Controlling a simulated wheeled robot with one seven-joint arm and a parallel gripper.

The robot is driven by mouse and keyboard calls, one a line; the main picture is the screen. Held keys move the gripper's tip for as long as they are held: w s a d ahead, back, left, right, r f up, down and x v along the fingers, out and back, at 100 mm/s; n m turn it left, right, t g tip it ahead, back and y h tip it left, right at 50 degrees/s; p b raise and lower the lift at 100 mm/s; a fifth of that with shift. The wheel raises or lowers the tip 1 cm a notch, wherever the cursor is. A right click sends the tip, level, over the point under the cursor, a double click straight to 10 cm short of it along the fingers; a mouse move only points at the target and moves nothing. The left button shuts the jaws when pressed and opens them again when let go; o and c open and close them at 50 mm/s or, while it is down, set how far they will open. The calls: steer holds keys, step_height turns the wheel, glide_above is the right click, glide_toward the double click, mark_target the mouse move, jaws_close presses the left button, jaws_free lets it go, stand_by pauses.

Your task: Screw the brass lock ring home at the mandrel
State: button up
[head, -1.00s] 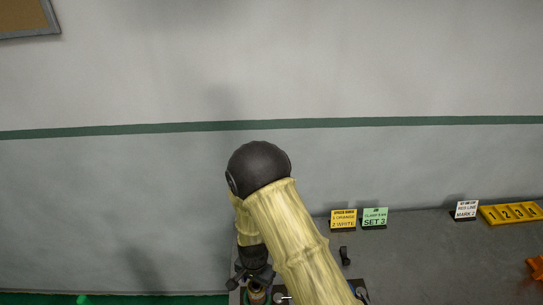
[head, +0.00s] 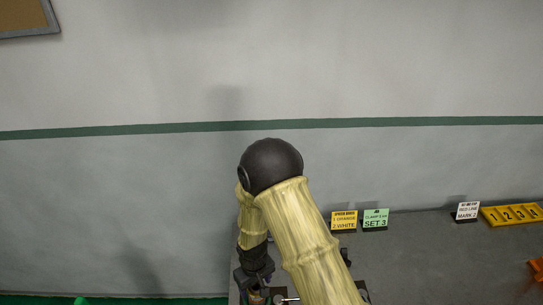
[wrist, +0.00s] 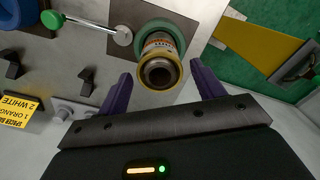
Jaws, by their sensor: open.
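In the wrist view a brass-coloured ring (wrist: 144,77) sits around the open end of an upright cylinder with a printed band (wrist: 158,44), which looks like the mandrel. A green collar (wrist: 141,38) surrounds its base on a grey plate (wrist: 195,12). My gripper (wrist: 161,72) is open, with one purple finger on each side of the ring. Gaps show between the fingers and the ring. How far the ring is screwed on cannot be told.
A green-knobbed handle (wrist: 88,27) lies left of the collar. Black hooks (wrist: 85,82) and a yellow sign (wrist: 18,110) are further left. A yellow piece (wrist: 262,48) is at right. The head view shows a green sign (head: 376,219) and a yellow numbered rack (head: 512,215) on the bench.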

steer(key=n, duration=0.2)
steer(key=shift+n, duration=0.4)
steer(key=c, duration=1)
steer(key=m+b, duration=0.1)
steer(key=m, duration=0.2)
steer(key=shift+f+m, duration=0.1)
steer(key=shift+m, duration=0.2)
steer(key=m, duration=1)
steer(key=shift+m+p, duration=0.3)
steer(key=shift+m, duration=0.1)
